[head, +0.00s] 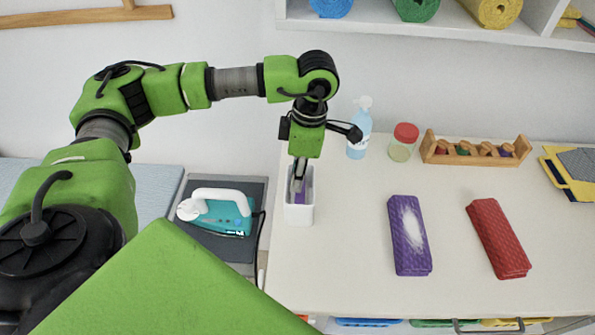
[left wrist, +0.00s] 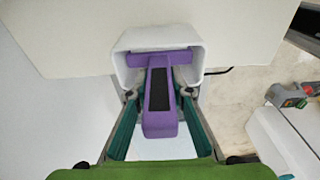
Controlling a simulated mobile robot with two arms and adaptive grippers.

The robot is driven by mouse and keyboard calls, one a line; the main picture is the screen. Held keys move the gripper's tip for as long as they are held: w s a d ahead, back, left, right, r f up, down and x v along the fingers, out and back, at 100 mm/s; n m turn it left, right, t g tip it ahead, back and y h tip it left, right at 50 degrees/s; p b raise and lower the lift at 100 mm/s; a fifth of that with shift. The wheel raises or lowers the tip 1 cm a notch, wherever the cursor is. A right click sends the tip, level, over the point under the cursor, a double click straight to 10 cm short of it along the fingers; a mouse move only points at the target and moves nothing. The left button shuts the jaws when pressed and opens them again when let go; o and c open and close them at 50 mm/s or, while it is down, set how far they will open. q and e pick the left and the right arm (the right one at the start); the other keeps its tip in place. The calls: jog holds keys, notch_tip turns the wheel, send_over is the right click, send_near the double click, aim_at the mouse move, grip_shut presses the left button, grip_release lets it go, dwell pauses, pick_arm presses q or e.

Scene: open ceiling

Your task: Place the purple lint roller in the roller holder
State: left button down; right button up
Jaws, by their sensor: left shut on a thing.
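The purple lint roller (left wrist: 159,112) has a dark strip on its handle, and its wider end lies inside the mouth of the white roller holder (left wrist: 125,66). In the head view the white holder (head: 300,213) stands upright at the left edge of the table, with a bit of the purple roller (head: 300,197) showing in it. My left gripper (left wrist: 160,88) is shut on the roller's handle, with a finger on each side. In the head view the left gripper (head: 299,180) points down into the holder's top. The roller's lower end is hidden by the holder. My right gripper is not seen.
A spray bottle (head: 361,135) and red-lidded jar (head: 403,142) stand behind, with a wooden rack (head: 474,150) to the right. A purple bundle (head: 408,236) and red bundle (head: 498,239) lie on the table (head: 345,270). A teal iron (head: 222,217) sits to the left.

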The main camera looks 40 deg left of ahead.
pick_arm(q)
jog(key=shift+f, duration=0.15)
jog(key=shift+f+b, duration=0.2)
jog(key=shift+b, duration=0.15)
jog(key=c, duration=1.8)
grip_release()
jog(key=shift+r, duration=0.1)
jog(key=shift+r+p, duration=0.2)
jog(key=shift+p, duration=0.2)
jog(key=shift+w+d+r+b, duration=0.1)
jog(key=shift+r+b, duration=0.25)
jog(key=r, duration=0.3)
jog(key=r+b, duration=0.1)
jog(key=r, duration=0.2)
jog(key=d+r+b, duration=0.1)
jog(key=r, duration=0.3)
jog(key=shift+w, duration=0.25)
jog(key=shift+r, duration=0.55)
